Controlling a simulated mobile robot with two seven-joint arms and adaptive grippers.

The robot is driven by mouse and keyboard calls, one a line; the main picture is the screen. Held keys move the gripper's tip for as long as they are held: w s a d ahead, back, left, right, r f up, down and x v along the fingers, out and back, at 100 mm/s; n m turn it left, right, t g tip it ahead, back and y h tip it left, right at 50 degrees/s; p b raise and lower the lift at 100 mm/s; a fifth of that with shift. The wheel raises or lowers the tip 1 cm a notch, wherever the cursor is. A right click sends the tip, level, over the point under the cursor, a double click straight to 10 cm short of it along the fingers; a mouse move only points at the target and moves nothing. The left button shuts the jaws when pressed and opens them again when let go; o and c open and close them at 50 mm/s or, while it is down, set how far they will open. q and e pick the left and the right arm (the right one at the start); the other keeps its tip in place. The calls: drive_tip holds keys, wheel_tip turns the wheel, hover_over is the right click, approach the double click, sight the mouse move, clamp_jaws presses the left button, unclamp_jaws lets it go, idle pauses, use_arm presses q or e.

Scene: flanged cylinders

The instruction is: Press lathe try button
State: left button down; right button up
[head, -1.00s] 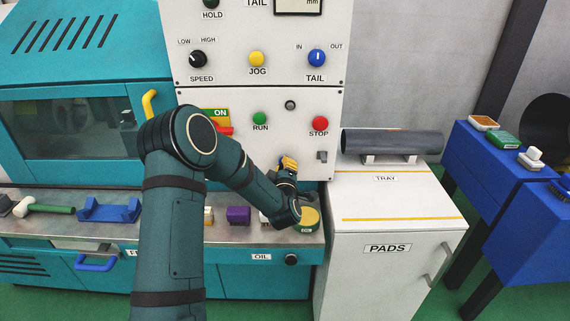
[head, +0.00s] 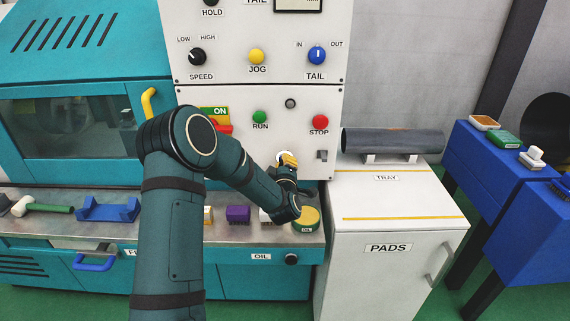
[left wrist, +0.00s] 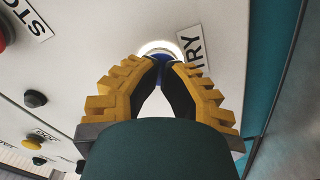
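The try button is blue with a bright white ring (left wrist: 157,46), beside a label reading TRY (left wrist: 190,45) in the left wrist view. In the head view the ring (head: 282,156) shows low on the white control panel, partly hidden by my left gripper. My left gripper (head: 287,160) has yellow fingers with dark pads. Its fingertips (left wrist: 163,60) are together, with nothing seen between them, and lie right over the blue button, seeming to touch it. They hide much of the button. My right gripper is not in view.
The green RUN button (head: 260,117), red STOP button (head: 320,122) and a small grey switch (head: 322,155) are close by on the panel. A yellow-topped tin (head: 307,218) stands below on the ledge. A dark cylinder (head: 392,142) lies on the white cabinet at right.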

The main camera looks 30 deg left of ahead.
use_arm(q)
drive_tip(key=shift+s+d, duration=0.1)
drive_tip(key=shift+b+v, duration=0.35)
drive_tip(key=shift+v, duration=2.35)
